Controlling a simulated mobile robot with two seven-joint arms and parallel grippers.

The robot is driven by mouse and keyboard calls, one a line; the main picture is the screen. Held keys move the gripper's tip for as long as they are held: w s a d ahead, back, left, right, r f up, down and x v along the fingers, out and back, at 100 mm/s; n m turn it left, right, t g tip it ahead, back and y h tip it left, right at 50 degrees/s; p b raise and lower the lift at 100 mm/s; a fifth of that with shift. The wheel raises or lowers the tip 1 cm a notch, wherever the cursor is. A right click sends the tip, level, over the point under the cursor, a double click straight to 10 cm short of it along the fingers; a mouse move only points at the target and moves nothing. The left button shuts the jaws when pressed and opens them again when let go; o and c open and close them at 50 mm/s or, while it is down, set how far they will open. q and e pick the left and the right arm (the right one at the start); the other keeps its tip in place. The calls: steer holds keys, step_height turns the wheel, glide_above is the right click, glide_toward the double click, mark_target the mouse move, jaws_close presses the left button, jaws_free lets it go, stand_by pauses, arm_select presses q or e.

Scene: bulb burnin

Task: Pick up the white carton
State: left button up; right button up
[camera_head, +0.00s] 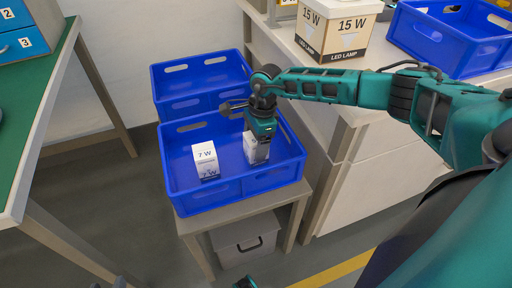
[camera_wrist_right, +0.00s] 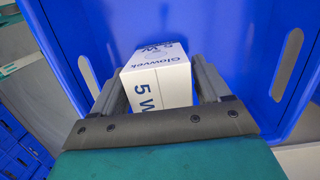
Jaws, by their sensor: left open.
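A white carton (camera_head: 257,152) marked Glowvek 5 W stands in the front blue crate (camera_head: 240,186), partly hidden by my right gripper. The same carton shows in the right wrist view (camera_wrist_right: 158,78). My right gripper (camera_head: 258,138) points down at it, with one finger close along each side (camera_wrist_right: 162,85). I cannot tell whether both fingers touch it. A second white carton (camera_head: 206,160), marked 7 W, stands to its left in the same crate. Only small dark tips of my left gripper (camera_head: 112,284) show at the bottom edge, far from the cartons, open.
The front crate sits on a low stand (camera_head: 196,232) with a grey bin (camera_head: 246,241) below. Another blue crate (camera_head: 200,72) is behind it. A bench at right holds a 15 W LED lamp box (camera_head: 335,37) and a blue crate (camera_head: 450,40). A green-topped table (camera_head: 48,85) is at left.

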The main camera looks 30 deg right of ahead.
steer(key=c, duration=0.8)
steer(key=shift+r, duration=0.1)
